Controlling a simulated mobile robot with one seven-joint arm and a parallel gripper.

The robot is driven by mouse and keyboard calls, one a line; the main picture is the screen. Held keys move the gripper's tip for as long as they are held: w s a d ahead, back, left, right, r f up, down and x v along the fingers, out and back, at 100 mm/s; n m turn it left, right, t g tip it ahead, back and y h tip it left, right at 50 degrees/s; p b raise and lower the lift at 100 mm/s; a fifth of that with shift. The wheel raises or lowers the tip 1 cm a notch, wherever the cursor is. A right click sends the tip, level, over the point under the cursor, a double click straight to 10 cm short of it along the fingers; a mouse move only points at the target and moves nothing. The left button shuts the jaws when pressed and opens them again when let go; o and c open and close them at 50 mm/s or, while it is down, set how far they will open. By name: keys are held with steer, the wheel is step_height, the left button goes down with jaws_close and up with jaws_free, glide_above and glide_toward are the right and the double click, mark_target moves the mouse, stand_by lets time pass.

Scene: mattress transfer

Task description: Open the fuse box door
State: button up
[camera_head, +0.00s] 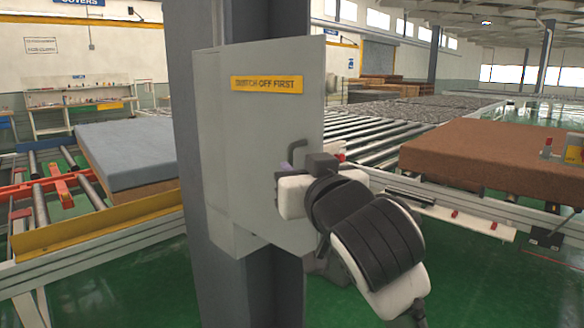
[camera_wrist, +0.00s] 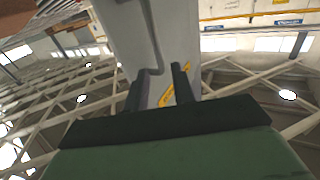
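The grey fuse box (camera_head: 222,220) is mounted on a dark column in the head view. Its door (camera_head: 265,125) carries a yellow "SWITCH OFF FIRST" label (camera_head: 267,82); I cannot tell whether it stands slightly ajar. A thin bent handle (camera_head: 292,150) is on the door's lower right part, partly hidden by my gripper (camera_head: 288,168). In the wrist view my two dark fingers (camera_wrist: 160,88) are apart, pointing at the door. The bent handle (camera_wrist: 155,60) shows close to the left finger; whether it lies between the fingers or beyond them is unclear.
A conveyor with metal rollers (camera_head: 365,128) runs behind the box. A brown mattress (camera_head: 490,158) lies at the right and a blue-grey one (camera_head: 130,150) at the left. A yellow rail (camera_head: 95,227) is left of the column. Green floor is open in front.

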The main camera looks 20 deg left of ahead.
steer(key=v, duration=0.7)
steer(key=shift+s+b, duration=0.3)
steer(key=shift+b, duration=0.1)
